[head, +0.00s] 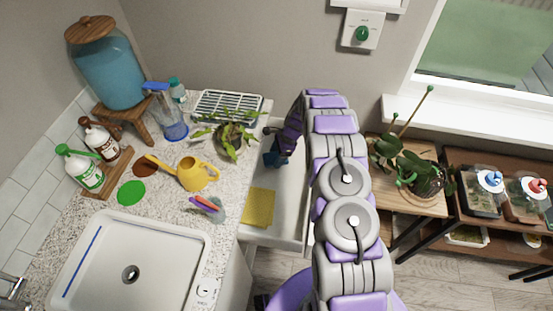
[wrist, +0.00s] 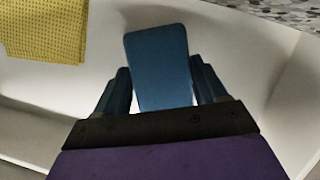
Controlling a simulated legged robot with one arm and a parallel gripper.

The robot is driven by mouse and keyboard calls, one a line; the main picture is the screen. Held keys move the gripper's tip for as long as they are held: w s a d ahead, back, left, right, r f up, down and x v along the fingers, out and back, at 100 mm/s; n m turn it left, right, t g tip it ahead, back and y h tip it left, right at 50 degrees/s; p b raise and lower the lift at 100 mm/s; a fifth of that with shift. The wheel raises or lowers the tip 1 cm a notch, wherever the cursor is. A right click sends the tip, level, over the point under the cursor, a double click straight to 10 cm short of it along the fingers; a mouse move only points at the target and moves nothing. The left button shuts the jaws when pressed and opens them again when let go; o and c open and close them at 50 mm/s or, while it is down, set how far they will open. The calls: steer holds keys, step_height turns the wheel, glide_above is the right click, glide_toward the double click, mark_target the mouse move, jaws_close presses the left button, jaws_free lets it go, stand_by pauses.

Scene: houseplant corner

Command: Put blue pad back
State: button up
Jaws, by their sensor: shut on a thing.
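The blue pad (wrist: 158,62) is a flat, dark blue piece with rounded corners in the wrist view. My gripper (wrist: 161,88) is shut on it, with one finger on each side, and the pad's far end sticks out past the fingertips. In the head view my gripper (head: 275,158) is inside the back part of the open white drawer (head: 288,208); the pad is too small there to tell from the fingers. I cannot tell whether the pad touches the drawer floor.
A yellow cloth (head: 258,207) lies in the drawer's front left; it also shows in the wrist view (wrist: 45,28). The speckled counter (head: 150,217) borders the drawer on the left, with a potted plant (head: 231,140) near its edge. A wooden shelf (head: 420,198) stands right.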

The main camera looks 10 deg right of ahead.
mark_target(276, 158)
steer(key=shift+w+a, duration=0.15)
steer(key=shift+w, duration=0.35)
steer(key=shift+w+f, duration=0.1)
steer(key=shift+f, duration=0.15)
step_height(276, 158, down, 3)
steer(key=shift+f+b, duration=0.1)
steer(key=shift+b, duration=0.45)
steer(key=o, duration=0.9)
steer(key=shift+o, duration=0.2)
